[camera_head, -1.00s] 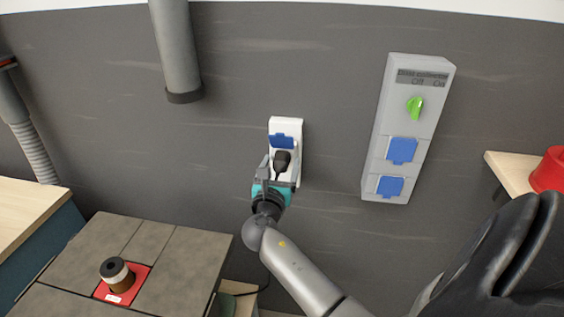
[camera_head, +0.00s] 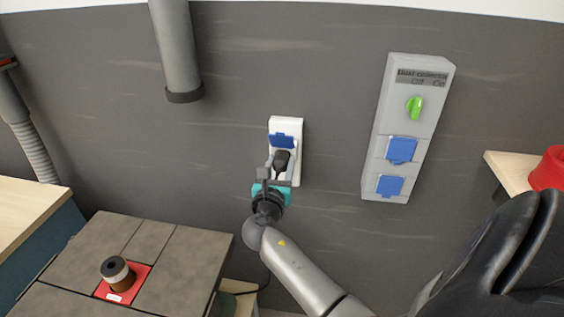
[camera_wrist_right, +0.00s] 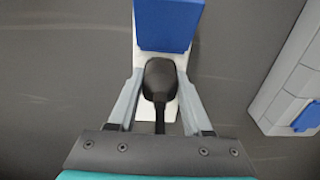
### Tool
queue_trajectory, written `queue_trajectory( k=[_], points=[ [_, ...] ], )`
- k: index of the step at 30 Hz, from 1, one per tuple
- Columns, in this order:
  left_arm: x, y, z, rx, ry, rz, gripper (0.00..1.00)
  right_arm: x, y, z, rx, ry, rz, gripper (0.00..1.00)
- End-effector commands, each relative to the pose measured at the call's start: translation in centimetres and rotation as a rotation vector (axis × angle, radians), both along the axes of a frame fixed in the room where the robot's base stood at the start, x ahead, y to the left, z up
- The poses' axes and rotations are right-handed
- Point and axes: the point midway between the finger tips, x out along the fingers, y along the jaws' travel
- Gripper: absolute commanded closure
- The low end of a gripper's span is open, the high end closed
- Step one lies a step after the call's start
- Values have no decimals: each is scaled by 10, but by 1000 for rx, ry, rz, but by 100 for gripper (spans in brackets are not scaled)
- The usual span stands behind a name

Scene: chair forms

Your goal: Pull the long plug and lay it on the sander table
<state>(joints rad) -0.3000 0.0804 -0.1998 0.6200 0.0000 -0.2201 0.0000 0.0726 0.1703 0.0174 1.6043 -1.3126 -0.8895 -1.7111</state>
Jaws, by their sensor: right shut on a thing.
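The long plug (camera_head: 281,160) is black and sits at the white wall socket (camera_head: 294,127), below its raised blue lid. In the right wrist view the plug (camera_wrist_right: 160,80) stands between the two grey fingers, its cord running down toward the palm. My right gripper (camera_head: 277,172), also in the right wrist view (camera_wrist_right: 160,88), is shut on the plug at the socket. Whether the plug's pins are still in the socket is hidden. The sander table (camera_head: 185,252) is grey-brown, at the lower left, with a sanding spindle (camera_head: 117,273) in a red insert. My left gripper is not in view.
A grey dust collector switch box (camera_head: 398,125) with a green knob and blue socket lids hangs on the wall to the right. A grey pipe (camera_head: 177,50) hangs at upper left. A red container (camera_head: 549,170) stands on a wooden surface at right. Most of the sander table top is clear.

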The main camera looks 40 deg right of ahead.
Motion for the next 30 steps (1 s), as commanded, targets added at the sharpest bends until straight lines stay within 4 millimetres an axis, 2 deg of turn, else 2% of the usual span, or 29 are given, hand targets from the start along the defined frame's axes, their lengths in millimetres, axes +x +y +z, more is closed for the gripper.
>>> queue_trajectory(
  k=[15, 30],
  points=[
    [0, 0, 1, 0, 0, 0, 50, 0, 1, 1, -1, -1, 0, 100],
    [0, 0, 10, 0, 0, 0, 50, -13, 16, 1, 1, 1, 0, 100]
  ],
)
